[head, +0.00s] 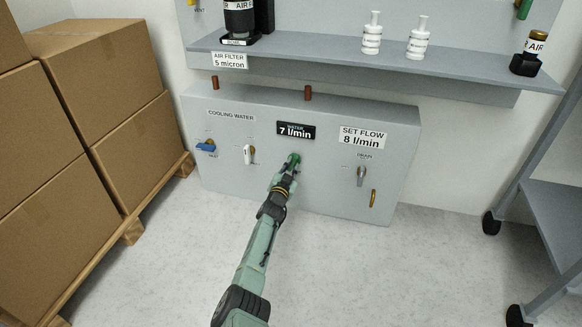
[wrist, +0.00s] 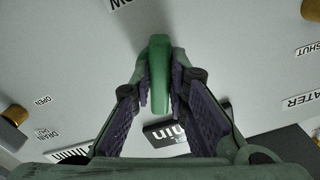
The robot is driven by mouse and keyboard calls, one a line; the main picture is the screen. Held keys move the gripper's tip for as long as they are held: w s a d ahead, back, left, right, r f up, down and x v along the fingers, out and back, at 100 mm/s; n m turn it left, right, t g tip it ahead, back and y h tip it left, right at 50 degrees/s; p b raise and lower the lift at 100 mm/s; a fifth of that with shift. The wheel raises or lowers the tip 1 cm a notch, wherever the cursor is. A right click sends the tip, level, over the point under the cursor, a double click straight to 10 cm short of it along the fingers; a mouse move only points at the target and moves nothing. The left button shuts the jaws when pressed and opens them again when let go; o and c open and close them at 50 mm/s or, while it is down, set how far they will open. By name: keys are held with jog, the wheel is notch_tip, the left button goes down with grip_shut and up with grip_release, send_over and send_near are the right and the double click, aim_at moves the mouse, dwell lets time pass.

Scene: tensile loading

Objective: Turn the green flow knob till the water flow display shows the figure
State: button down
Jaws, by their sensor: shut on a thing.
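The green flow knob (wrist: 159,75) stands between the two fingers of my gripper (wrist: 160,95) in the wrist view. The fingers press on its sides, so my gripper is shut on it. In the head view my gripper (head: 288,168) reaches the panel at the knob, which it largely hides. The black water flow display (head: 296,131) just above reads 7 l/min. The set flow label (head: 364,136) to its right reads 8 l/min. In the wrist view the display (wrist: 165,131) is upside down and partly hidden behind the knob and fingers.
The grey cooling water panel (head: 325,190) also carries a blue-handled valve (head: 206,146), a white-handled valve (head: 248,154) and a grey drain lever (head: 361,175). Cardboard boxes (head: 110,75) stand on a pallet at left. A grey cart (head: 545,195) stands at right. A shelf (head: 300,45) overhangs the panel.

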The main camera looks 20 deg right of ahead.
dwell(0.3)
jog(key=c, duration=1.6)
grip_release()
jog(key=shift+o, duration=0.2)
notch_tip(320, 180, up, 10)
jog(key=shift+a, duration=0.1)
